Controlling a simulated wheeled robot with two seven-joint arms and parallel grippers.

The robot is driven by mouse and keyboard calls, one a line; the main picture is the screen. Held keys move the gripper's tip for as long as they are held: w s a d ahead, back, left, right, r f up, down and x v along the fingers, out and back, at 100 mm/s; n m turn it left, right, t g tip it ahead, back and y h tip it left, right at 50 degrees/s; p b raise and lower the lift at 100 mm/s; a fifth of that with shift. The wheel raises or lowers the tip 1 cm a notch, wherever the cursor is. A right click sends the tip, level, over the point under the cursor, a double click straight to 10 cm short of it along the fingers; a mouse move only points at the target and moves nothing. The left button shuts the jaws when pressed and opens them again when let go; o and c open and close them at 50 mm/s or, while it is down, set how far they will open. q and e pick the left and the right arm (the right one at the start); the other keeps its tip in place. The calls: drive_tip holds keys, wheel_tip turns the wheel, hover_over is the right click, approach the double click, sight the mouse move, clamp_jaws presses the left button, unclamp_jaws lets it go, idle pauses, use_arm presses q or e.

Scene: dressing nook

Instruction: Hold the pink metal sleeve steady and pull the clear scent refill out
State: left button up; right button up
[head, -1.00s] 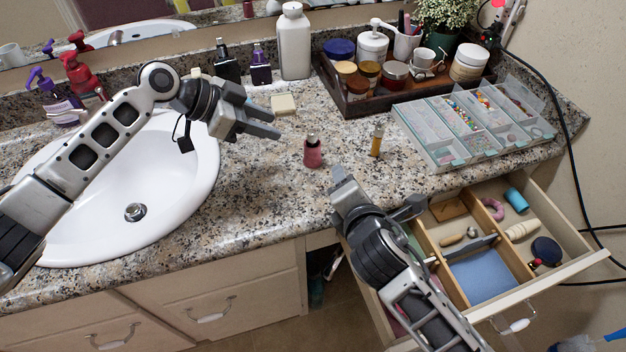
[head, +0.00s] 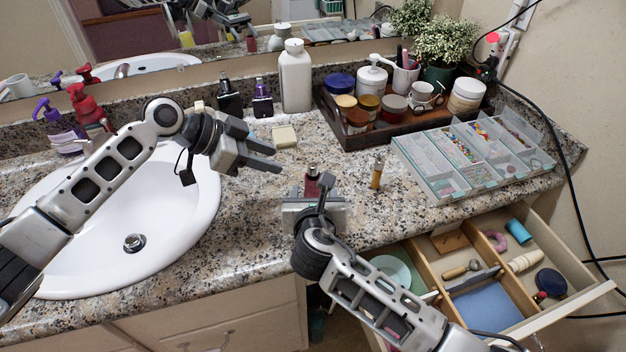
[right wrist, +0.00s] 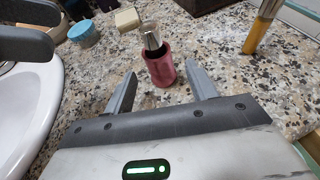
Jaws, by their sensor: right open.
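The pink metal sleeve (head: 312,187) stands upright on the granite counter, partly hidden by my right gripper in the head view. It shows clearly in the right wrist view (right wrist: 161,71), with a silver top (right wrist: 151,38) rising from it. The clear part of the refill cannot be made out. My right gripper (head: 314,203) is open and low over the counter. In the right wrist view its fingers (right wrist: 161,74) point at the sleeve, one toward each side, with no visible contact. My left gripper (head: 276,158) is open and empty, above the counter left of the sleeve.
A soap block (head: 285,136) lies behind. The sink (head: 190,215) is left, a clear bead organizer (head: 450,190) right, a dark tray (head: 350,140) behind. An open drawer (head: 560,318) juts out at front right.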

sight(313, 180)
drive_tip(key=x, duration=0.7)
